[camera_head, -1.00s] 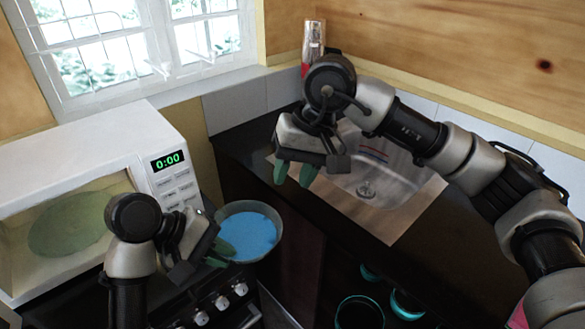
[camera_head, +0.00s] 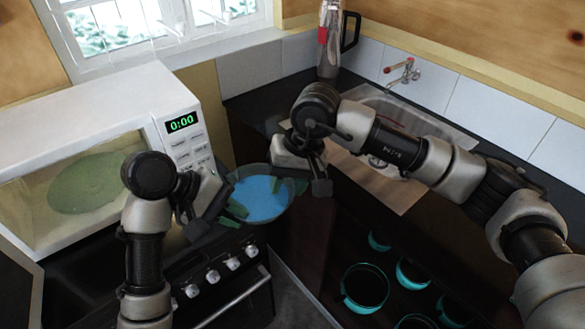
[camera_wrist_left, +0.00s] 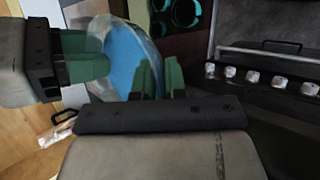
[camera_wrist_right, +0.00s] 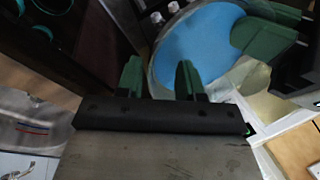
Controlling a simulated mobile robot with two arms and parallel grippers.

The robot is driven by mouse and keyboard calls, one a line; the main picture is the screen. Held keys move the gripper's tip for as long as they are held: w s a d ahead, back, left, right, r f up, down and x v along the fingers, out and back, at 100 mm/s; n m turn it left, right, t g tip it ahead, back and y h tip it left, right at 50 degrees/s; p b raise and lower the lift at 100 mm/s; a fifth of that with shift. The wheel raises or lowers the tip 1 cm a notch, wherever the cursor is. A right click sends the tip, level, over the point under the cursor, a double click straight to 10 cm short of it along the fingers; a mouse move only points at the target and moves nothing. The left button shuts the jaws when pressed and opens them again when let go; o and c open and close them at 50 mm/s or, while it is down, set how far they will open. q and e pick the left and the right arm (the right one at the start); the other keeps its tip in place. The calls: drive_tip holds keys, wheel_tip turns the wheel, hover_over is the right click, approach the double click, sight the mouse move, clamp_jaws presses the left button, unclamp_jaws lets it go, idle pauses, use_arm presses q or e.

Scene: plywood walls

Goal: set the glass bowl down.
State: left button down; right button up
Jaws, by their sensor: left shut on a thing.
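The glass bowl (camera_head: 262,205), with a blue inside, is held in front of the microwave's right side, above the gap between stove and counter. My left gripper (camera_head: 236,210) is shut on its near left rim; in the left wrist view the glass bowl (camera_wrist_left: 122,62) reaches between the green fingers. My right gripper (camera_head: 288,187) is at the bowl's right rim. In the right wrist view its fingers are apart, with the edge of the bowl (camera_wrist_right: 200,48) between or just behind them; contact is unclear.
A white microwave (camera_head: 105,130) stands on the left above the stove (camera_head: 225,270). The dark counter (camera_head: 262,105) holds a sink (camera_head: 400,120) and a metal flask (camera_head: 330,45). Several teal-rimmed pots (camera_head: 365,288) sit on the open shelf below. Counter space beside the sink is clear.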

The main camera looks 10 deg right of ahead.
drive_tip(key=shift+f, duration=0.1)
drive_tip(key=shift+c, duration=0.5)
drive_tip(key=shift+a, duration=0.1)
clamp_jaws()
use_arm(q)
drive_tip(key=c, duration=1.1)
unclamp_jaws()
